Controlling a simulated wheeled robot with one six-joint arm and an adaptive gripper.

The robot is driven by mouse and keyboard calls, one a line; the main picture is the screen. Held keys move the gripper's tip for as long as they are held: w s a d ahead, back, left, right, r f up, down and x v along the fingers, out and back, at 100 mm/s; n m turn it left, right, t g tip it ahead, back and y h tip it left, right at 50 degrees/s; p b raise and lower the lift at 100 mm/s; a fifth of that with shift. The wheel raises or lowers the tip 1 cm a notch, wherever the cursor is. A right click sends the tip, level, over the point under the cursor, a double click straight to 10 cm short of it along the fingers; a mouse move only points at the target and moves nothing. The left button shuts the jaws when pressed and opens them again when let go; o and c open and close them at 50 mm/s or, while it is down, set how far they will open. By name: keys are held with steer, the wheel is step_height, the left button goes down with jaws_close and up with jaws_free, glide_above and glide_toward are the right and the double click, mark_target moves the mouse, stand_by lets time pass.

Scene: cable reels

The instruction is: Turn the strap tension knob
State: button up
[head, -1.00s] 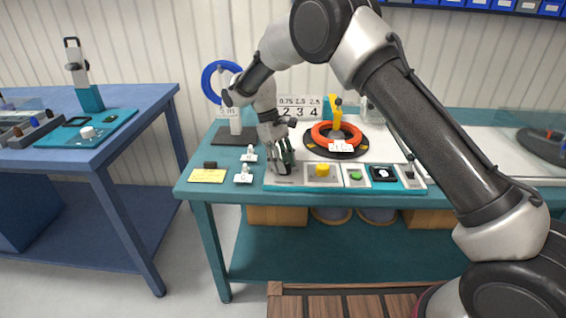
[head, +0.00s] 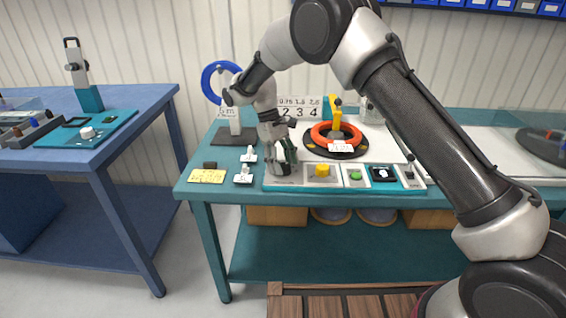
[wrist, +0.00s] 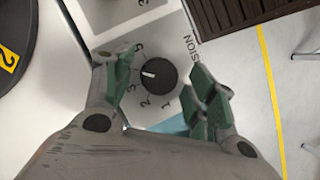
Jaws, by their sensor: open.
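The strap tension knob (wrist: 157,77) shows in the wrist view as a round black dial with a white pointer line, on a pale panel (wrist: 150,28) with printed numbers and the partial word "SION". In the head view my gripper (head: 281,166) is over the left end of the panel on the teal table (head: 225,180) and hides the knob.
A yellow button (head: 322,170) and a green button (head: 356,175) sit to the right of my gripper. An orange cable coil (head: 320,133) lies behind it. A blue table (head: 95,155) stands further left.

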steer(key=v, duration=1.2)
steer(key=shift+w, duration=0.1)
steer(key=x, duration=0.5)
steer(key=s+d+r+m+t+y, duration=0.1)
steer(key=s+d+r+m, duration=0.1)
steer(key=s+d+r, duration=0.45)
steer(key=s+d+r+m+y, duration=0.1)
steer(key=s+d+r, duration=0.15)
steer(key=d, duration=0.65)
steer(key=s+d+r+m+t+y, duration=0.1)
steer(key=s+d+r+m, duration=0.1)
steer(key=s+d+r, duration=0.4)
steer(key=s+d+r+m+t, duration=0.2)
steer(key=s+d, duration=0.7)
steer(key=s+d+r+m+t, duration=0.2)
steer(key=s+d+t, duration=0.1)
steer(key=s+d, duration=0.6)
steer(key=shift+m, duration=0.3)
